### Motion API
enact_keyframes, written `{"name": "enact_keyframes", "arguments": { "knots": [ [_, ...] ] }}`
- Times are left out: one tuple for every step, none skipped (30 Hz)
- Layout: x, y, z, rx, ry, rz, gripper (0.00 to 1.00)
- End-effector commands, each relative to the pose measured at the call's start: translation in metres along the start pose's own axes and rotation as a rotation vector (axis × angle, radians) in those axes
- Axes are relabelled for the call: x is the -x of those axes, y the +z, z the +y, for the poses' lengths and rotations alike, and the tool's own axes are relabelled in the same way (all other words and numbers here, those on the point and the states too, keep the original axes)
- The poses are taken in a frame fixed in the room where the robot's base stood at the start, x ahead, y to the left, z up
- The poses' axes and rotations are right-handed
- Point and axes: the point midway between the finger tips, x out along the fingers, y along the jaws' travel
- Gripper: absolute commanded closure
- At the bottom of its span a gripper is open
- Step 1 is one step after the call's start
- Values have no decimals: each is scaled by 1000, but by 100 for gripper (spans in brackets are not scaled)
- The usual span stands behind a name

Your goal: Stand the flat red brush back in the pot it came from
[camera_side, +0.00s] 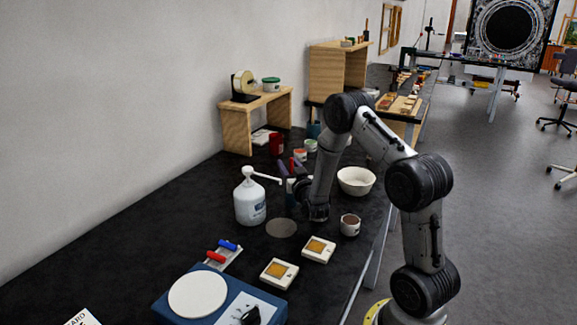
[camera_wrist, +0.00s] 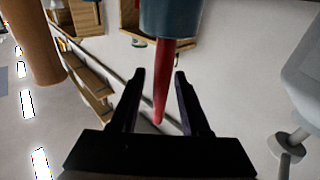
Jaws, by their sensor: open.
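My gripper (camera_wrist: 160,100) is open in the wrist view, with dark fingers either side of a slim red tapered piece (camera_wrist: 161,82), which looks like the red brush's handle. I see a gap on both sides of it. The red piece runs to a grey-blue rounded body (camera_wrist: 170,18) at the picture's top; I cannot tell whether that is a pot or part of the brush. In the side view my arm's end hangs over the black table, and red and dark upright shapes (camera_side: 291,190) beside it are too small to separate. The brush's bristles are not identifiable.
A white pump bottle (camera_side: 249,200) stands left of my gripper. A white bowl (camera_side: 356,181) and a small pot with brown contents (camera_side: 350,225) stand right. Two pale square tiles (camera_side: 279,273) (camera_side: 318,249) lie in front. A wooden shelf (camera_side: 255,115) stands behind.

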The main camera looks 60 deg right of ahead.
Motion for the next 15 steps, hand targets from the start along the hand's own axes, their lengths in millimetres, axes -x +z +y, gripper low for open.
{"name": "enact_keyframes", "arguments": {
  "knots": [
    [8, 1, -1, 0, -2, -4, 54],
    [13, 1, -1, 1, -2, -4, 54],
    [20, 1, 0, 1, -1, -4, 54],
    [27, 1, 0, 1, -1, -4, 54],
    [33, 1, 0, 1, -1, -4, 54],
    [42, 1, -1, 0, -2, -4, 54],
    [48, 1, -1, 0, -3, -4, 54],
    [55, 1, -1, 0, -3, -4, 54],
    [63, 0, -1, 0, -2, -3, 54],
    [69, 1, -1, 0, -2, -4, 54],
    [75, 1, -1, 1, -2, -3, 54],
    [82, 1, -1, 1, -3, -3, 54],
    [87, 1, -1, 1, -3, -3, 54],
    [92, 0, -1, 1, -2, -3, 54],
    [97, 1, -1, 0, -1, -3, 54]
  ]
}}
